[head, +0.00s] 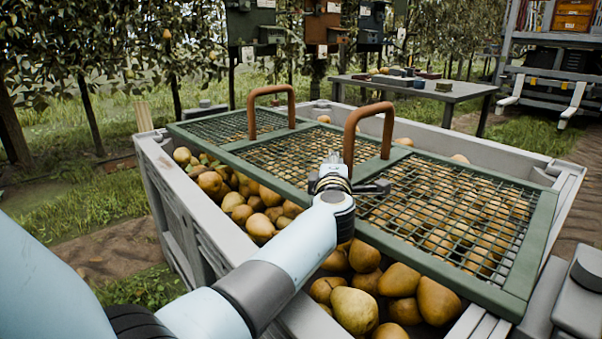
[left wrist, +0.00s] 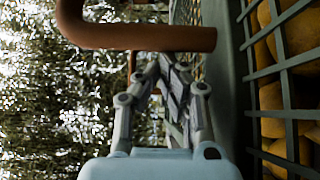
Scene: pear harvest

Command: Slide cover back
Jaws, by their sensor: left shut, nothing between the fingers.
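The cover is a green-framed wire mesh lid (head: 516,265) lying across a grey crate (head: 190,213) full of pears. It has two brown arched handles, a far left one (head: 291,103) and a nearer one (head: 352,126). My left gripper (head: 334,160) is over the mesh, just left of the nearer handle. In the left wrist view my gripper (left wrist: 170,62) is shut and empty, its fingertips close to a brown handle (left wrist: 130,37). Whether they touch is unclear. The cover's frame (left wrist: 228,85) also shows there. My right gripper is not in view.
Pears (head: 355,309) show uncovered along the crate's near side. A grey table (head: 420,88) with small items stands behind, and a shelf rack (head: 560,70) is at the back right. Grass and trees lie to the left.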

